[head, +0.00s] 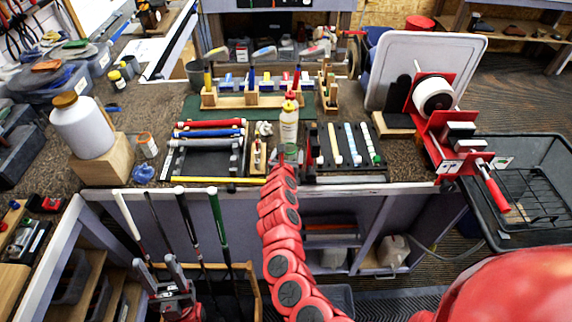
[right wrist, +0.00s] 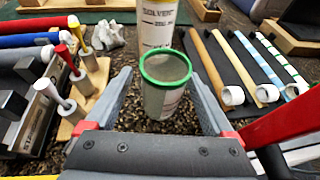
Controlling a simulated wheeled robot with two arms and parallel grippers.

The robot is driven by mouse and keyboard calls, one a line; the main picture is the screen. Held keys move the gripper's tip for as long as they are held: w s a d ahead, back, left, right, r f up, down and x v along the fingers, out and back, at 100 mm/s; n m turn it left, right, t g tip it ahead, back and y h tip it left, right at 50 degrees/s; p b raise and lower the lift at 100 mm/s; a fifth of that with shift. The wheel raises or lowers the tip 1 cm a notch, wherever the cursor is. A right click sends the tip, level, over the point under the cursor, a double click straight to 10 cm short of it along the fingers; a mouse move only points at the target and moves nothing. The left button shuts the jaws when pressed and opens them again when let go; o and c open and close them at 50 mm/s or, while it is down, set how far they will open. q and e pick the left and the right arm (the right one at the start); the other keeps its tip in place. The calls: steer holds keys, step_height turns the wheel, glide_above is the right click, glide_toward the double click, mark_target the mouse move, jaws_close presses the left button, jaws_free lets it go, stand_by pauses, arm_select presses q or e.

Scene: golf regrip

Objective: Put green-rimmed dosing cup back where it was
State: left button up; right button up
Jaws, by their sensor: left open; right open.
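The green-rimmed dosing cup (right wrist: 165,100) stands upright in the right wrist view, between the two grey fingers of my right gripper (right wrist: 157,78). The fingers are apart and open, one on each side of the cup; I cannot tell whether either touches it. Behind the cup stands a white bottle marked SOLVENT (right wrist: 156,24). In the head view the cup (head: 291,150) shows small in front of the yellow-capped bottle (head: 289,125), at the end of my right arm. My left gripper (head: 165,272) is open and empty, low at the left before the bench.
Left of the cup are a wooden stand with red and yellow pegs (right wrist: 88,80) and a rack of grips (head: 210,135). Right of it is a dark tray of shafts or grips (head: 346,145). Golf clubs (head: 218,220) stand below the bench's front edge, near my left gripper.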

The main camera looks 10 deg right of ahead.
mark_target(288, 157)
steer(key=p+v, duration=0.4)
steer(key=v, duration=0.3)
steer(key=shift+s+r, duration=0.25)
steer(key=shift+s, duration=0.1)
steer(key=shift+s+a, duration=0.1)
steer(key=shift+s, duration=0.15)
